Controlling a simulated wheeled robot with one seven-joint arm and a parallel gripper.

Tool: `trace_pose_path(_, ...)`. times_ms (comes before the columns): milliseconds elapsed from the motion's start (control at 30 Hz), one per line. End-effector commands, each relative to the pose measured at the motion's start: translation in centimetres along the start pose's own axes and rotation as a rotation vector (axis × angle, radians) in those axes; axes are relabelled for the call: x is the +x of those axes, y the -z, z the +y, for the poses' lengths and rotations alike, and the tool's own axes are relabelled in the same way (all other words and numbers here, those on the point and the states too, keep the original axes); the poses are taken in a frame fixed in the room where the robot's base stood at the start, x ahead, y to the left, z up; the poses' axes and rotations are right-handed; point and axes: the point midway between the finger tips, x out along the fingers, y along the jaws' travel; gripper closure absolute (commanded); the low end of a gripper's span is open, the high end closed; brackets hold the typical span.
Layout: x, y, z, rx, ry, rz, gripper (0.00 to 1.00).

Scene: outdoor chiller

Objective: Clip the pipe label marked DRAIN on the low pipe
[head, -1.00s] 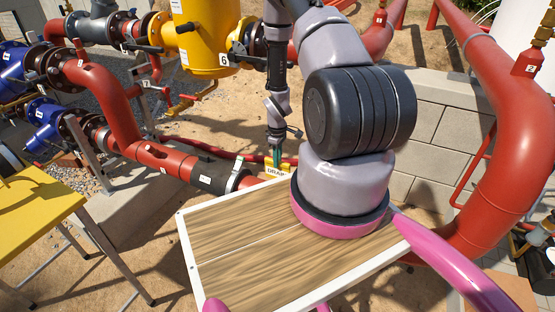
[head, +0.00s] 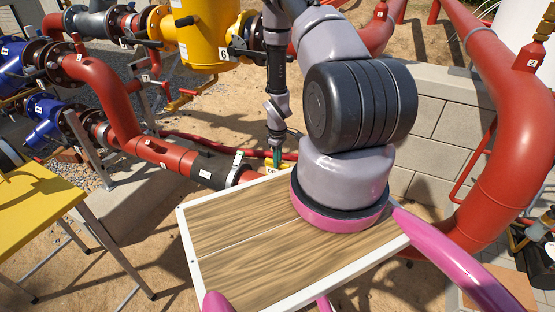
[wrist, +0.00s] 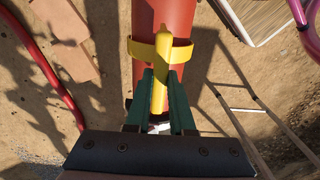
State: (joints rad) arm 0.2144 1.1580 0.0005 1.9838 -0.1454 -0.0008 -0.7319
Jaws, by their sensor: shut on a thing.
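The yellow label (head: 271,168) shows in the head view just beyond the wooden board's far edge, which partly hides it; its lettering is barely visible there. In the wrist view the yellow label (wrist: 143,49) lies across the red low pipe (wrist: 172,16), its curved ends reaching the pipe's two sides. I cannot tell whether it is seated on the pipe. My gripper (wrist: 162,78) has green fingers shut on the label's upright yellow tab. The low pipe (head: 172,156) also shows in the head view, with a black section and a grey clamp left of the label.
My wooden board (head: 225,240) fills the front. A yellow table (head: 35,200) stands at left. A large red pipe (head: 515,120) and a block wall (head: 445,125) are at right. A thin red hose (head: 225,145) runs behind the low pipe.

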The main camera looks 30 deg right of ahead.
Motion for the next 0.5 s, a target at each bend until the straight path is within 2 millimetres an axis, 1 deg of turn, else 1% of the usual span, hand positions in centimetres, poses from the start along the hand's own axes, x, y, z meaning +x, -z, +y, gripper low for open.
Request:
trace_pose_path(333, 0.01, -0.01, 0.00, 0.000, 0.000, 0.000, 1.00)
trace_pose_path(500, 0.37, -0.01, -0.01, 0.000, 0.000, 0.000, 1.00)
